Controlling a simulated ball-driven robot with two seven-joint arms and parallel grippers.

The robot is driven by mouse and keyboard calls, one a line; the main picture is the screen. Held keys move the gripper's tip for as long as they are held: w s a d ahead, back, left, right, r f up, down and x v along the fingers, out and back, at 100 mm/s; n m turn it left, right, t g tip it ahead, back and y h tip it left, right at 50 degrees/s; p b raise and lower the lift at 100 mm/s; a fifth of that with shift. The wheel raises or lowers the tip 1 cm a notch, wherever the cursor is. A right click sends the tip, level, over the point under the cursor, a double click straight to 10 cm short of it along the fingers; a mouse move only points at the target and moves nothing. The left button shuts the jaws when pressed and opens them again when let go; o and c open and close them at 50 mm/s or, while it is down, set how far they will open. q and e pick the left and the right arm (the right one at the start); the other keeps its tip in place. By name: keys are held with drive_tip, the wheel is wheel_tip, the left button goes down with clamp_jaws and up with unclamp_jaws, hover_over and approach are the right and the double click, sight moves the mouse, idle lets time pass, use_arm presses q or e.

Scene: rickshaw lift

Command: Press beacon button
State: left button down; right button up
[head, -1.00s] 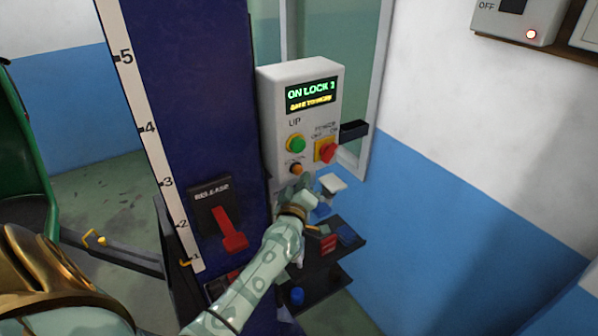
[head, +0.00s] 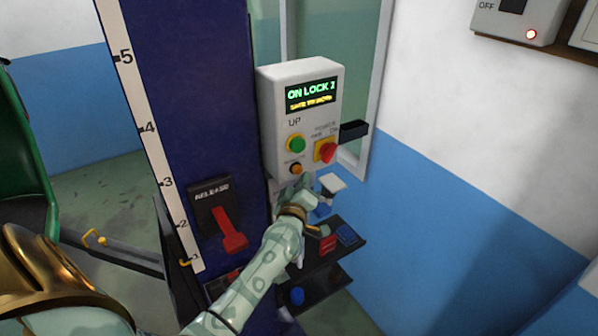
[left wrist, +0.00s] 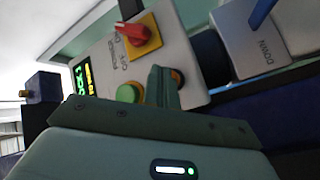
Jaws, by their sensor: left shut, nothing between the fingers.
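The small orange button (head: 296,168), likely the beacon button, sits low on the white control box (head: 272,110), under the green UP button (head: 297,144). My left gripper (head: 306,184) is shut and empty just below and to the right of it. In the left wrist view, my shut fingers (left wrist: 163,86) stand in front of the box and partly cover the orange button (left wrist: 179,78). I cannot tell whether they touch it. The green button (left wrist: 129,93) shows left of the fingers. My right gripper is not in view.
A red rotary switch (head: 328,152) on a yellow plate is right of the green button. A red RELEASE lever (head: 230,230) is on the blue column (head: 190,100). A dark shelf (head: 340,252) with small items is below. A grey DOWN box (left wrist: 260,45) shows in the left wrist view.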

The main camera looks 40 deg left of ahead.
use_arm(q)
drive_tip(key=shift+a, duration=0.15)
idle(0.4)
drive_tip(key=shift+w+a, duration=0.15)
drive_tip(key=shift+a, duration=0.15)
drive_tip(key=shift+w+a, duration=0.15)
drive_tip(key=shift+a, duration=0.25)
idle(0.8)
drive_tip(key=shift+d+p, duration=0.1)
drive_tip(key=shift+p, duration=0.2)
drive_tip(key=shift+s+d+p, duration=0.3)
drive_tip(key=shift+s+d, duration=0.05)
drive_tip(key=shift+d, duration=0.4)
drive_tip(key=shift+s+d+p, duration=0.2)
drive_tip(key=shift+s+d, duration=0.1)
drive_tip(key=shift+d, duration=0.45)
drive_tip(key=shift+s+d+p, duration=0.25)
drive_tip(key=shift+s+d, duration=0.1)
drive_tip(key=shift+d, duration=0.45)
drive_tip(key=shift+s+d+p, duration=0.2)
drive_tip(key=shift+s+d, duration=0.1)
drive_tip(key=shift+d, duration=0.45)
